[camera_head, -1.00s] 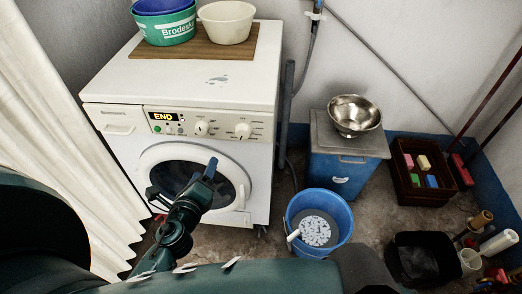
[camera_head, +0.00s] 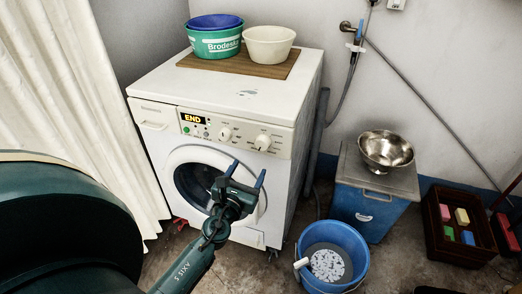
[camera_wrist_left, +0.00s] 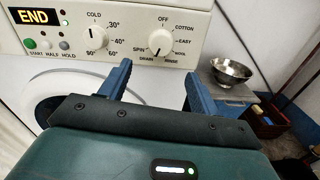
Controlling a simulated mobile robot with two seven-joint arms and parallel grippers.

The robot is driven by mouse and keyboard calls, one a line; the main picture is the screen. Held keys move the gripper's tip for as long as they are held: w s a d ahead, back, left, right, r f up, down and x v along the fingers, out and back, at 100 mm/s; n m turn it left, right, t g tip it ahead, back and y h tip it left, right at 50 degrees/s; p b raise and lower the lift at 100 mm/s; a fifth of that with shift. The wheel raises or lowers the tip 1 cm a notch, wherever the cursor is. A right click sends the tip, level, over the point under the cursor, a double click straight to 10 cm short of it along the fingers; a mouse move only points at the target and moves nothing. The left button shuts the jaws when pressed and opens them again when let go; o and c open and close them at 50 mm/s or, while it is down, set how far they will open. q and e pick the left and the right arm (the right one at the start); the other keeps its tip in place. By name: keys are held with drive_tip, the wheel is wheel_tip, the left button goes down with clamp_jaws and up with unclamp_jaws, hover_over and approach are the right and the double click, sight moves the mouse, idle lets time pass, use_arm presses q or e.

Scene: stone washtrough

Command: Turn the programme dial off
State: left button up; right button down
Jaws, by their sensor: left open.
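The programme dial (camera_head: 263,142) is the right-hand white knob on the washing machine's front panel. It also shows in the left wrist view (camera_wrist_left: 160,42), with OFF, COTTON, EASY, WOOL, RINSE, DRAIN and SPIN printed around it. The display (camera_wrist_left: 34,17) reads END. My left gripper (camera_head: 246,172) is open and empty, in front of the machine below the panel, apart from the dial. In the wrist view the dial appears between and beyond its blue fingers. My right gripper is not in view.
The washing machine (camera_head: 225,90) carries a wooden board with basins (camera_head: 268,46). To its right stand a blue bucket (camera_head: 350,235), a blue cabinet (camera_head: 355,205) with a metal bowl (camera_head: 386,149), and a crate (camera_head: 440,240). A white curtain (camera_head: 90,110) hangs at left.

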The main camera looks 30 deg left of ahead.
sight(261, 147)
use_arm(q)
drive_tip(key=x, duration=0.9)
drive_tip(key=shift+w+b, duration=0.2)
drive_tip(key=shift+b, duration=0.15)
drive_tip(key=shift+w, duration=0.3)
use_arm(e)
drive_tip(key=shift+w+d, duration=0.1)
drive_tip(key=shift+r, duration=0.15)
use_arm(q)
drive_tip(key=c, duration=1)
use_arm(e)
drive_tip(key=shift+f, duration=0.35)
